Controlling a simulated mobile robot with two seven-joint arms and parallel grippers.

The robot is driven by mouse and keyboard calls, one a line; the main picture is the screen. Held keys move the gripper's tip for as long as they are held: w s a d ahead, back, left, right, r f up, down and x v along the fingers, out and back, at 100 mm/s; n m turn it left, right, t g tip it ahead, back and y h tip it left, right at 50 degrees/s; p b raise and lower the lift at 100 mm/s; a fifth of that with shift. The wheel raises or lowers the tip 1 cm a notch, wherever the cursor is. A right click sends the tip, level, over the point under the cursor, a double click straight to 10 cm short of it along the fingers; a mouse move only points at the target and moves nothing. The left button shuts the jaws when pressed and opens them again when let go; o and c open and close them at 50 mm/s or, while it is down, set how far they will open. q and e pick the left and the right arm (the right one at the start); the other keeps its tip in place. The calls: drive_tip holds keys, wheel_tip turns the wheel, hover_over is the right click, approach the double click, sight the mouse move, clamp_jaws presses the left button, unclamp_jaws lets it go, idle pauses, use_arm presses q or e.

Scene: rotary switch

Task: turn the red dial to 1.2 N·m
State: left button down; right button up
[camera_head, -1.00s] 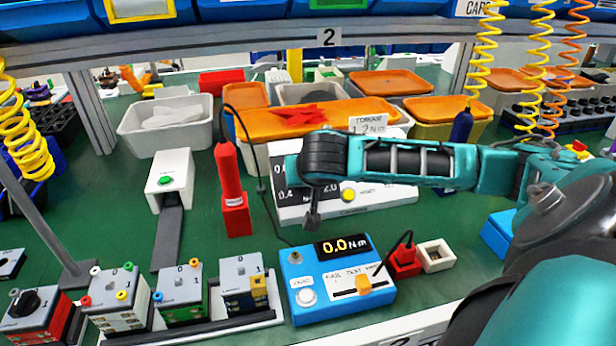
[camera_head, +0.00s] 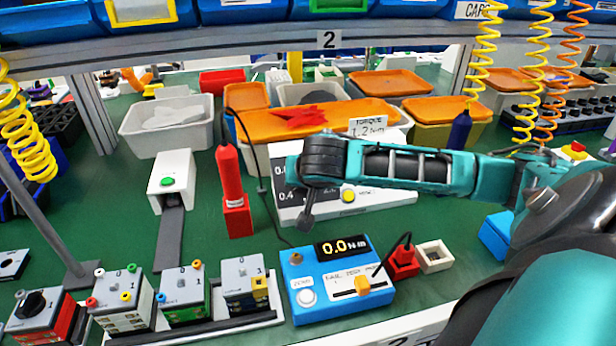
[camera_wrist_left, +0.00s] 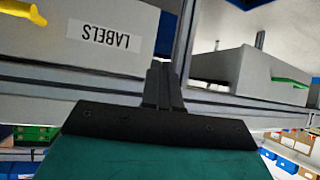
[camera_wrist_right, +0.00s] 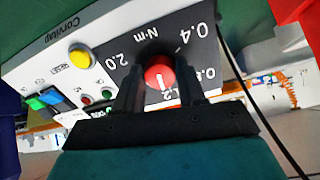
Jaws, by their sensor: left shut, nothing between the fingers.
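The red dial (camera_wrist_right: 160,76) is on the dark scale of a white device, seen in the right wrist view with numbers rotated. Its white mark points down in that view, roughly toward the partly hidden 1.2. My right gripper (camera_wrist_right: 161,78) has its fingers apart, one on each side of the dial. I cannot tell whether they touch it. In the head view my right arm hides the dial and part of the device (camera_head: 385,197). My left gripper (camera_wrist_left: 163,84) is shut and empty in the left wrist view, away from the device; it is outside the head view.
A blue meter (camera_head: 335,280) reading 0.0 N·m stands in front of the device. A red screwdriver (camera_head: 230,180) stands upright at its left, with a cord. A card (camera_head: 367,126) above the device reads torque 1.2 N·m. Several switch boxes sit at front left.

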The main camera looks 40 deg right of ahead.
drive_tip(key=shift+o, duration=0.6)
drive_tip(key=shift+r, duration=0.1)
drive_tip(key=shift+s+a+r, duration=0.15)
drive_tip(key=shift+s+r, duration=0.05)
drive_tip(key=shift+r, duration=0.05)
use_arm(q)
drive_tip(key=p, duration=0.2)
drive_tip(key=a+r+p, duration=0.1)
drive_tip(key=shift+s+a+r+y+p, duration=0.2)
drive_tip(key=shift+s+a+y+p, duration=0.1)
drive_tip(key=shift+s+p, duration=0.1)
use_arm(e)
drive_tip(key=v, duration=1.2)
use_arm(q)
drive_tip(key=shift+r, duration=0.15)
